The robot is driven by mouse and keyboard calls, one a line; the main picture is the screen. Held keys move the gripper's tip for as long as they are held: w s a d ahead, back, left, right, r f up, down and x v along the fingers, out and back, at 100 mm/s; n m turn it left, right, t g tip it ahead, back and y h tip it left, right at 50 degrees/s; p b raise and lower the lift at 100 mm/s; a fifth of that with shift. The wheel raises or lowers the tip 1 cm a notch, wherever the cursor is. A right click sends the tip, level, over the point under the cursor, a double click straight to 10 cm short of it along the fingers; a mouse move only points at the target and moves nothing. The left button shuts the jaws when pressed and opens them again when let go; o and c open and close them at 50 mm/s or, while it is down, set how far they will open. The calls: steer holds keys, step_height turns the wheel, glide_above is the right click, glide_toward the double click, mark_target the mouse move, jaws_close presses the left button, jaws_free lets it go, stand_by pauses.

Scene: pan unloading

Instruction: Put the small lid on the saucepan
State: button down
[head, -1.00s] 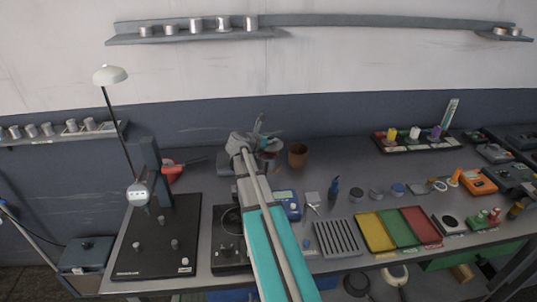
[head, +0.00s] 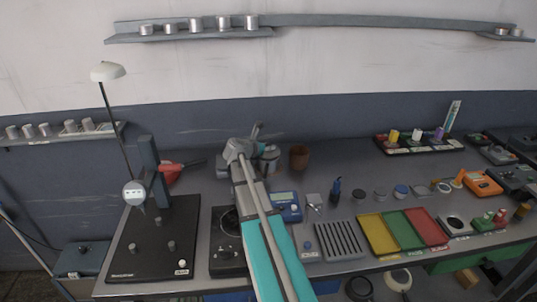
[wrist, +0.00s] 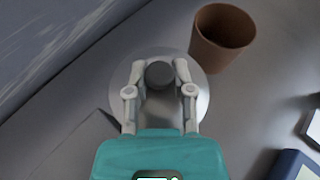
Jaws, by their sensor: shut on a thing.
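A round silver lid (wrist: 160,110) with a dark knob (wrist: 159,75) lies below my gripper in the wrist view. My gripper (wrist: 159,70) is shut on the lid, with one finger on each side of the knob. In the head view my gripper (head: 258,142) is at the back of the bench, and my arm hides most of the lid. I cannot tell whether the lid touches the surface below. A red pan-like thing with a dark handle (head: 172,171) lies left of the gripper, partly behind a gauge stand; I cannot tell if it is the saucepan.
A brown pot (head: 298,157) stands close to the right of the lid; it also shows in the wrist view (wrist: 222,38). The gauge stand (head: 150,240) is at the left. A blue meter (head: 286,206) and coloured trays (head: 404,228) are at the right.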

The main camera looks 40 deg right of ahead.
steer(key=shift+f+b, duration=0.4)
steer(key=shift+f, duration=0.35)
steer(key=shift+c, duration=2.4)
jaws_free()
steer(key=shift+r, duration=0.1)
steer(key=p+v, duration=0.4)
steer(key=v, duration=0.8)
steer(key=shift+r+p, duration=0.1)
steer(key=shift+p, duration=0.3)
step_height(320, 180, up, 9)
steer(key=p, duration=0.9)
